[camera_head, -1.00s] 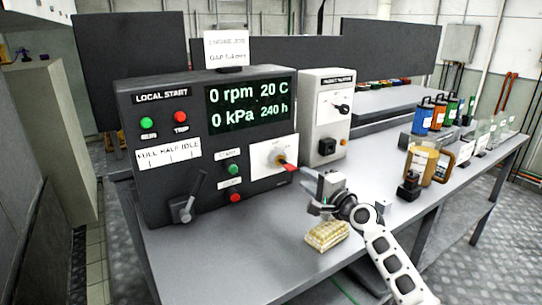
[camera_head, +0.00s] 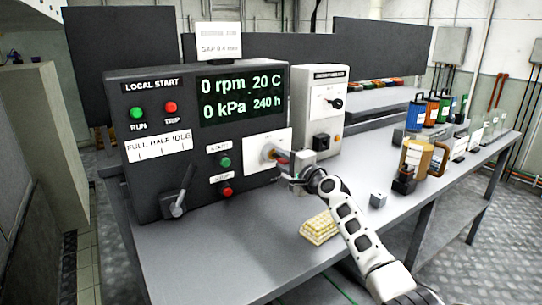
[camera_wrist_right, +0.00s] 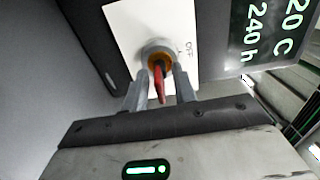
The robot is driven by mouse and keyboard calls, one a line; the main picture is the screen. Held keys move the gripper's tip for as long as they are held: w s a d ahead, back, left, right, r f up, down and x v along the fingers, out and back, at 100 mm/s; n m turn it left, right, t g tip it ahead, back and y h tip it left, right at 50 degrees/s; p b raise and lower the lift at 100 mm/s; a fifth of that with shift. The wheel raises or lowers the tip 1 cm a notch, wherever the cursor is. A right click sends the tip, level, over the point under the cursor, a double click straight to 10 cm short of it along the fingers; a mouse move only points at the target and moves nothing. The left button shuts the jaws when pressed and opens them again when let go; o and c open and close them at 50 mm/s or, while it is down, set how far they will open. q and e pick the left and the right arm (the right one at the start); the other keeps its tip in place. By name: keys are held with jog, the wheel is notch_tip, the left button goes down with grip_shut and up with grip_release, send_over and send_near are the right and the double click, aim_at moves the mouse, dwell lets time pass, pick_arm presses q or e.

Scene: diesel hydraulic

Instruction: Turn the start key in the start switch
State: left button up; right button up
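The start switch (camera_head: 268,153) sits on a white plate at the lower right of the dark control panel. Its red key shows in the right wrist view (camera_wrist_right: 160,84), standing out from the round grey and orange switch body (camera_wrist_right: 157,55). My right gripper (camera_wrist_right: 160,92) is at the switch, with one finger on each side of the red key. Small gaps seem to show between the fingers and the key, so the gripper looks open around it. In the head view the right gripper (camera_head: 288,168) partly hides the key. My left gripper is not in view.
The control panel (camera_head: 205,185) has a lever (camera_head: 178,200) and buttons left of the switch. A smaller grey box (camera_head: 318,110) stands right of it. A yellowish block (camera_head: 320,228) and a small grey cube (camera_head: 378,199) lie on the bench. Coloured canisters stand farther right.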

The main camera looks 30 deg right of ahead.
jog(key=shift+c, duration=0.4)
grip_shut()
jog(key=m, duration=1.3)
jog(key=shift+o, duration=1.7)
grip_release()
jog(key=shift+s, duration=0.1)
